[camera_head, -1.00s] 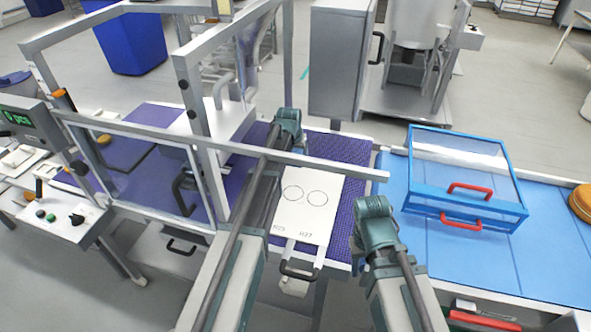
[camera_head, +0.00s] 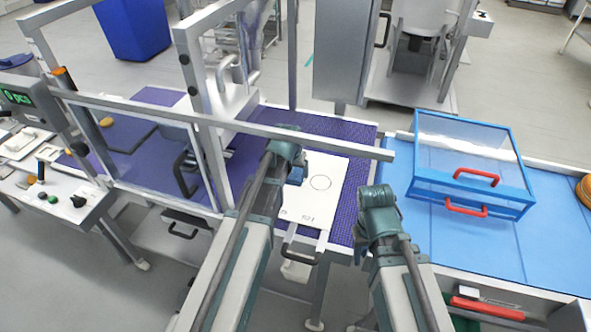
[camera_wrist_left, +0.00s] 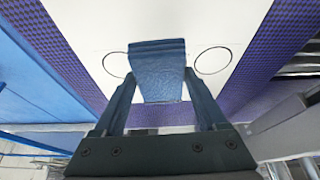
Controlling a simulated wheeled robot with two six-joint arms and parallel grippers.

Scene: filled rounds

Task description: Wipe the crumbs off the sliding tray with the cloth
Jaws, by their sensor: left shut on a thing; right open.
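The sliding tray (camera_head: 325,172) is a white plate with printed circles, lying on the purple mat, with a dark handle at its near end. My left gripper (camera_wrist_left: 163,88) is shut on a blue cloth (camera_wrist_left: 158,66). In the left wrist view the cloth is over the tray between two circles; I cannot tell whether it touches. In the head view the left gripper (camera_head: 292,165) is over the tray's left part and hides one circle. My right gripper (camera_head: 375,205) is empty, right of the tray; its fingers are hard to see. I can make out no crumbs.
A metal guard frame with a long bar (camera_head: 250,130) crosses above the left arm and tray. A clear-lidded blue box (camera_head: 470,165) with red handles stands on the blue surface at right. A tall grey cabinet (camera_head: 342,50) stands behind.

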